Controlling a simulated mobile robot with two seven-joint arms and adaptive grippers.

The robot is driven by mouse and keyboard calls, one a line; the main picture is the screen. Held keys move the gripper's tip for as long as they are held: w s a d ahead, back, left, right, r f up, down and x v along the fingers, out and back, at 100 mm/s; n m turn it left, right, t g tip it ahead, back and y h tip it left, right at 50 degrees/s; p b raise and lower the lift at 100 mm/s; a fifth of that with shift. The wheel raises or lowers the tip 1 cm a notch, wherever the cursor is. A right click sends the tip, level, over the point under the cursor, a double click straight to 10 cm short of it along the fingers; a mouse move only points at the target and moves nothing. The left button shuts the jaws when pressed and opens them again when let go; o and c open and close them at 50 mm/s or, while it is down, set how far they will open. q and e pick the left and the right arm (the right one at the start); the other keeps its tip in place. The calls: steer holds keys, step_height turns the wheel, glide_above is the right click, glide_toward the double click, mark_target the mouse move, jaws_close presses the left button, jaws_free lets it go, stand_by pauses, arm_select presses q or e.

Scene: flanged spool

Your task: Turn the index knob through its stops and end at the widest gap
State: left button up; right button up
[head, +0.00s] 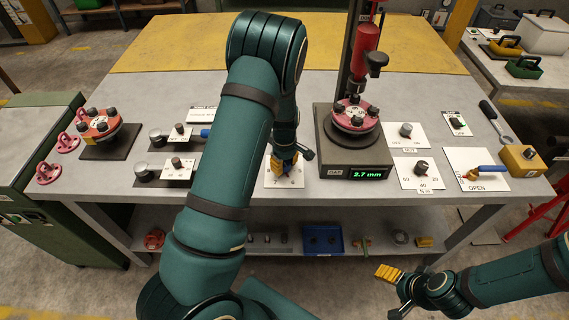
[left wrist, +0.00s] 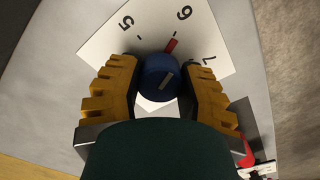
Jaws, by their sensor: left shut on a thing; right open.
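The index knob (left wrist: 158,78) is blue, with a red pointer and a pale mark on top. In the left wrist view its pointer lines up with the tick at 6. Its white plate (left wrist: 112,35) shows the numbers 5, 6 and 7. My left gripper (head: 285,166) is shut on the knob, one yellow finger on each side; in the head view it mostly hides the knob. The gap display (head: 367,175) reads 2.7 mm, below a red flanged spool (head: 352,115) on the dark stand. My right gripper (head: 389,291) is open and empty, in front of the table.
Another red spool (head: 100,124) sits on a dark plate at the left. Knobs on plates (head: 172,163) stand left of my arm. A knob plate marked 40 to 60 (head: 409,180) and a blue-handled lever on an OPEN plate (head: 499,183) lie right of the stand.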

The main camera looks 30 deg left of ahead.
mark_target(284, 163)
arm_select(q)
steer(key=o, duration=1.2)
steer(key=shift+r, duration=0.1)
step_height(284, 163, up, 12)
steer(key=shift+f, duration=0.1)
